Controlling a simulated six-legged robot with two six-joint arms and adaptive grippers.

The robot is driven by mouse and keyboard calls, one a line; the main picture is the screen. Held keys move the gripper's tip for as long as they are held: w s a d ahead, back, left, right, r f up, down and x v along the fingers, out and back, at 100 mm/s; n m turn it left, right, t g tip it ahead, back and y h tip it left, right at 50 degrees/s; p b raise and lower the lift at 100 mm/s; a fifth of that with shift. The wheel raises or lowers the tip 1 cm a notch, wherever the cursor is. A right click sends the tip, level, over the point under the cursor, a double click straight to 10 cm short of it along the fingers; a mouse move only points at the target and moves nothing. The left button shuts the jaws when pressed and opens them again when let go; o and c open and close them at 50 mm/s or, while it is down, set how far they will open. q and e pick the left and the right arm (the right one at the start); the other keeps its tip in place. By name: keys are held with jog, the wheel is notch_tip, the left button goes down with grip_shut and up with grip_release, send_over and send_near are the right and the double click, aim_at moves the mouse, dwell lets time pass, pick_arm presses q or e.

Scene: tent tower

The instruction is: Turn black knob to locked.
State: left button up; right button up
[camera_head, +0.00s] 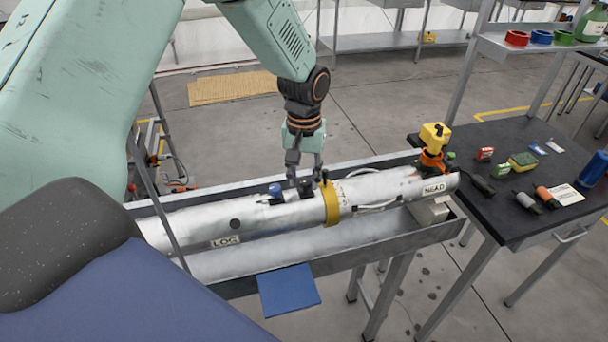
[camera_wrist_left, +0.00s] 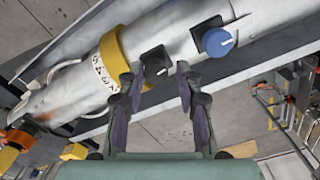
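A silver metal cylinder (camera_head: 280,214) lies in a long grey trough. A black knob (camera_head: 305,188) is on its top, left of the yellow band (camera_head: 331,203). A blue knob (camera_head: 275,190) is further left. In the left wrist view, the black knob (camera_wrist_left: 154,60) sits between the yellow band (camera_wrist_left: 106,58) and the blue knob (camera_wrist_left: 217,42). My left gripper (camera_head: 304,180) points down just above the black knob. In the left wrist view, its fingers (camera_wrist_left: 162,76) are apart with nothing between them. My right gripper is out of view.
The trough rim (camera_head: 350,245) runs alongside the cylinder. A blue flat panel (camera_head: 288,290) sticks out in front of it. A dark table (camera_head: 490,150) at right holds a yellow device (camera_head: 435,135) and several small items.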

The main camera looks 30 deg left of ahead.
pick_arm(q)
jog(key=shift+d+r, duration=0.2)
jog(key=shift+d, duration=0.15)
jog(key=c, duration=0.3)
jog(key=shift+a, duration=0.15)
grip_shut()
jog(key=shift+w+r, duration=0.1)
jog(key=shift+o, duration=1)
grip_release()
jog(key=o, duration=0.5)
jog(key=shift+c, duration=0.2)
